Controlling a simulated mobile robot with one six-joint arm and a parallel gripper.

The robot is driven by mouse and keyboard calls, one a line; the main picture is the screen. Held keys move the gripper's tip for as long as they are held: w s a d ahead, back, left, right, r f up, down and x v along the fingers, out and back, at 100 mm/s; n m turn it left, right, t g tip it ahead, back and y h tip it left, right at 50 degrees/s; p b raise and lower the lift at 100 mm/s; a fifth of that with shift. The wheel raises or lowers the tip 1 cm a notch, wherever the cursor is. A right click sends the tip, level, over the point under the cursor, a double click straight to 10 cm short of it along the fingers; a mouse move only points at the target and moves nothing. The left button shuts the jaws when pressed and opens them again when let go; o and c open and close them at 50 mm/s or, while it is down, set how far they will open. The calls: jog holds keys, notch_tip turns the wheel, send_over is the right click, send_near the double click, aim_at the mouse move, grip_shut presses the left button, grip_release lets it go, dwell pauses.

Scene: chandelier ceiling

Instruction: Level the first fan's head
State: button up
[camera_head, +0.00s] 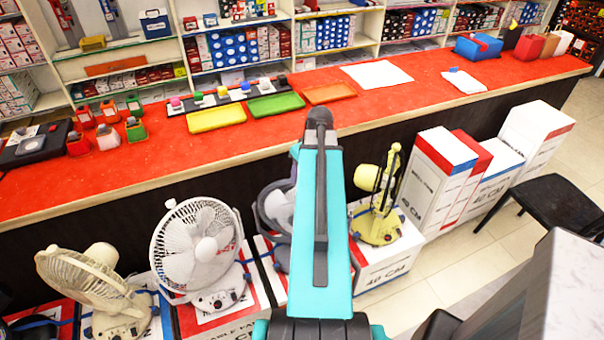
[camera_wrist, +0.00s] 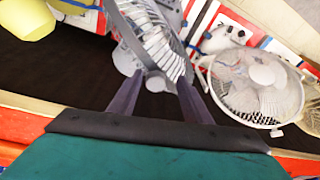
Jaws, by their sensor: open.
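Several fans stand on boxes in a row before the counter in the head view. The leftmost, a cream fan (camera_head: 90,282), has its head tipped upward. Beside it stands a white fan (camera_head: 197,245), its face towards me and tilted up. A grey fan (camera_head: 277,208) is half hidden behind my arm. A yellow fan (camera_head: 380,195) stands to the right, seen edge-on. In the wrist view my gripper (camera_wrist: 160,75) is open, its two fingers pointing at the grey fan (camera_wrist: 155,40); whether they touch it I cannot tell. The white fan (camera_wrist: 258,88) shows to the right there. Which fan counts as first is unclear.
The red counter (camera_head: 250,130) runs behind the fans, with yellow (camera_head: 217,117), green and orange trays on it. Tall fan boxes (camera_head: 437,175) stand to the right of the yellow fan. A black chair (camera_head: 560,203) is at the right. The tiled floor at lower right is partly clear.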

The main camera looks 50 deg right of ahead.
jog(key=shift+r, duration=0.1)
jog(key=shift+b+v, duration=0.35)
jog(key=shift+v, duration=1.05)
jog(key=b+v, duration=0.1)
jog(key=v, duration=0.9)
jog(key=shift+r+b, duration=0.4)
jog(key=shift+a, duration=0.15)
